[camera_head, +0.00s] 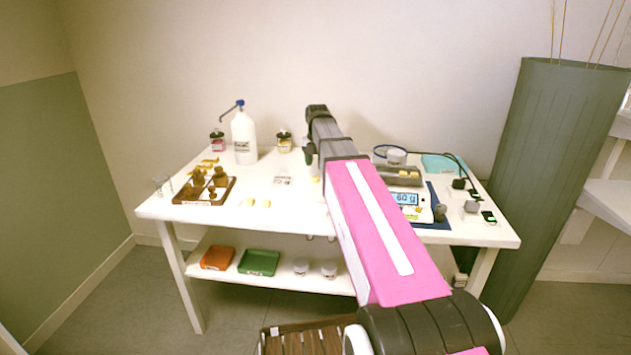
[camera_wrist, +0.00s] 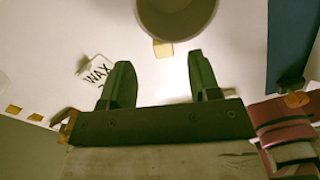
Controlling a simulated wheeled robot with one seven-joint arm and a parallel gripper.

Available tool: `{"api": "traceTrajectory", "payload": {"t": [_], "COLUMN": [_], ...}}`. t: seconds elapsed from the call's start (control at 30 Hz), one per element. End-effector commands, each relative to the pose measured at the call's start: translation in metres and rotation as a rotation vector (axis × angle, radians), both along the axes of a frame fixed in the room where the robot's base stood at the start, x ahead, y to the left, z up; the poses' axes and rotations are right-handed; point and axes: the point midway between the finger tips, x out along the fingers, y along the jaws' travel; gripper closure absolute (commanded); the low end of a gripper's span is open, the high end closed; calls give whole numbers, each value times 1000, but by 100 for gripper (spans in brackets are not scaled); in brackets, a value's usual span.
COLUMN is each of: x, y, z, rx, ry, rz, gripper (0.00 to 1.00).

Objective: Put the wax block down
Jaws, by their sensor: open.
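In the wrist view, my gripper (camera_wrist: 160,78) points at the white tabletop with its two dark green fingers spread apart and nothing between them. A small cream block, which looks like the wax block (camera_wrist: 163,49), rests on the table just beyond the fingertips, apart from both fingers. A white card reading WAX (camera_wrist: 97,70) lies to its left. In the head view, a small cream piece (camera_head: 315,179) shows beside the arm, right of the card (camera_head: 282,181). My fingers are not clear there, as the arm covers much of that area.
A grey round vessel (camera_wrist: 178,14) stands close beyond the block. The scale's display (camera_head: 405,198) reads about 60 g at right. A brown wooden rack (camera_head: 190,199), a white pump bottle (camera_head: 243,137) and a small bottle (camera_head: 284,143) stand left of the arm.

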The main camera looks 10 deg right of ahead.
Motion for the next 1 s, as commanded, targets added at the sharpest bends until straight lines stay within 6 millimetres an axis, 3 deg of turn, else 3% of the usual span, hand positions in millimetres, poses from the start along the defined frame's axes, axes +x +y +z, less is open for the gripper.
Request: {"api": "traceTrajectory", "payload": {"t": [0.43, 0.7, 0.87, 1.0], "x": [-7, -7, -7, -7], "y": [3, 3, 3, 3], "z": [-47, -50, -50, -50], "rx": [0, 0, 0, 0], "ry": [0, 0, 0, 0], "rz": [0, 0, 0, 0], "gripper": [44, 44, 96, 97]}}
